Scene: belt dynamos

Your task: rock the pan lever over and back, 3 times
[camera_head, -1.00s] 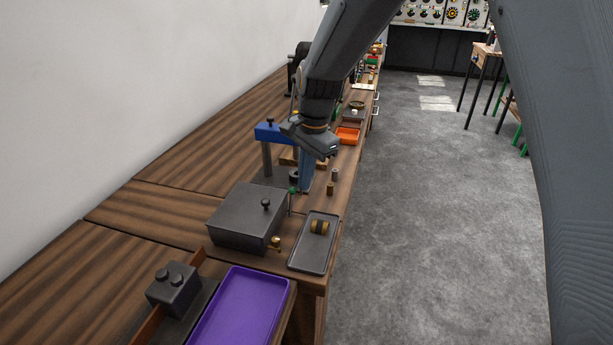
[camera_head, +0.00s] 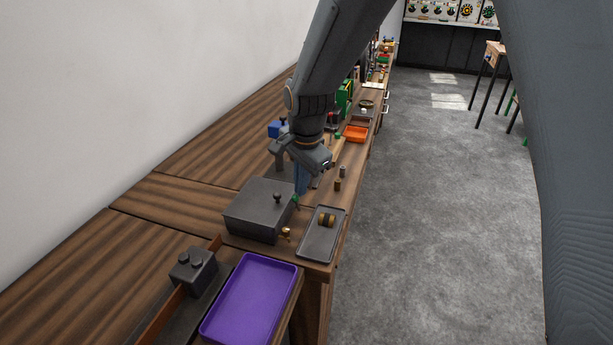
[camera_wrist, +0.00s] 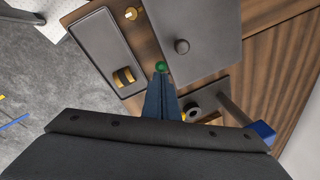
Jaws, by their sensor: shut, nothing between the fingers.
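The pan lever shows as a small green knob (camera_head: 295,199) beside the right edge of a grey box; its rod is mostly hidden. In the wrist view the green knob (camera_wrist: 161,67) sits just beyond my fingertips, near the box's edge. My gripper (camera_head: 300,191) points down with its blue fingers together and empty, right by the knob. The wrist view shows the closed fingers (camera_wrist: 160,80) meeting at the knob; I cannot tell whether they touch it. The grey box (camera_head: 254,212) has a black knob (camera_head: 277,197) on its lid.
A grey tray (camera_head: 313,249) with a brass weight (camera_head: 326,220) lies right of the box. A purple tray (camera_head: 250,298) is nearer. A blue-topped stand (camera_head: 277,129) and an orange tray (camera_head: 356,134) are farther back. Open floor lies right of the bench.

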